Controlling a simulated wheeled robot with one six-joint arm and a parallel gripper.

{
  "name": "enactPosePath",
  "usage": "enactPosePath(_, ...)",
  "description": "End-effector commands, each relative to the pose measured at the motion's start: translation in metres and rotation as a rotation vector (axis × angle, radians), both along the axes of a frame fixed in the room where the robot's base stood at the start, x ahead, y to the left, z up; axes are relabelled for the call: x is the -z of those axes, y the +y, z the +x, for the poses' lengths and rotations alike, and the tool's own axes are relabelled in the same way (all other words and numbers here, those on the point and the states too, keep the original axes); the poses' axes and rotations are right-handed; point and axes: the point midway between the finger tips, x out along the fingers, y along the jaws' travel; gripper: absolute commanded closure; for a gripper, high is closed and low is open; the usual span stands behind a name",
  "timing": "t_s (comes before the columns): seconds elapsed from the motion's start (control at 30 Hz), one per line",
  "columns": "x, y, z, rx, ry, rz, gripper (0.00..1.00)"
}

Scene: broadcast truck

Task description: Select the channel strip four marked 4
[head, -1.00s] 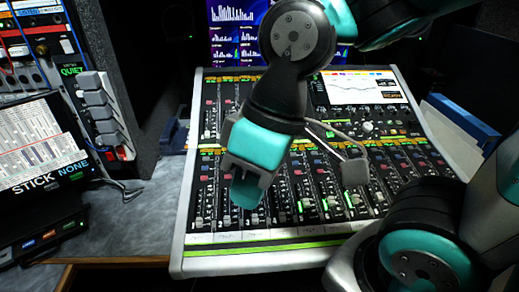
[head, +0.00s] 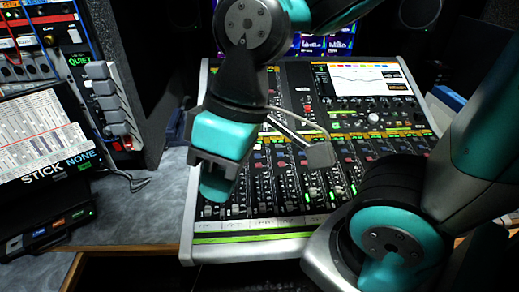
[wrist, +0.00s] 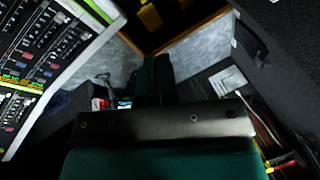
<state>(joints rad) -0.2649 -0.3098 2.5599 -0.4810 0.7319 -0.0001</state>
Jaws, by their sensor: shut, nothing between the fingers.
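The mixing console (head: 310,232) stands in the middle of the head view, with rows of channel strips, faders and small lit buttons. My gripper (head: 215,188) is shut and empty, pointing down over the console's lower left strips. It hides part of the left strips, and I cannot tell whether it touches them. The number 4 marking is too small to read, so I cannot tell which strip carries it. In the wrist view the console (wrist: 45,70) fills the left side, and my gripper (wrist: 152,75) points past its edge.
A rack with coloured panels and grey levers (head: 110,105) stands at the left. In front of it is a screen reading STICK NONE (head: 40,140) and a black box with lit buttons (head: 45,225). A strip of grey counter (head: 150,205) is bare left of the console. Monitors stand behind.

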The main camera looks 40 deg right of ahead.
Motion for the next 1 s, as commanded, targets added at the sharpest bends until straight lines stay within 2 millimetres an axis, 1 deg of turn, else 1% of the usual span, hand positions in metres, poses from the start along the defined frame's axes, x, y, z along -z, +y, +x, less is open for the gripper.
enactPosePath(0.27, 0.000, 0.000, 0.000, 0.000, 0.000, 0.000, 1.00)
enactPosePath(0.37, 0.000, -0.002, 0.006, 0.010, -0.003, -0.007, 1.00)
enactPosePath(0.47, 0.003, -0.010, 0.028, 0.050, -0.010, -0.041, 1.00)
enactPosePath(0.57, 0.014, -0.031, 0.070, 0.116, -0.032, -0.120, 1.00)
enactPosePath(0.6, 0.021, -0.044, 0.090, 0.144, -0.045, -0.167, 1.00)
enactPosePath(0.67, 0.033, -0.069, 0.119, 0.182, -0.064, -0.253, 1.00)
enactPosePath(0.7, 0.043, -0.089, 0.138, 0.202, -0.078, -0.319, 1.00)
enactPosePath(0.77, 0.058, -0.120, 0.162, 0.217, -0.095, -0.427, 1.00)
enactPosePath(0.8, 0.069, -0.143, 0.175, 0.219, -0.103, -0.506, 1.00)
enactPosePath(0.87, 0.083, -0.179, 0.191, 0.208, -0.110, -0.630, 1.00)
enactPosePath(0.9, 0.092, -0.202, 0.198, 0.191, -0.111, -0.713, 1.00)
enactPosePath(1.0, 0.110, -0.255, 0.208, 0.126, -0.100, -0.908, 1.00)
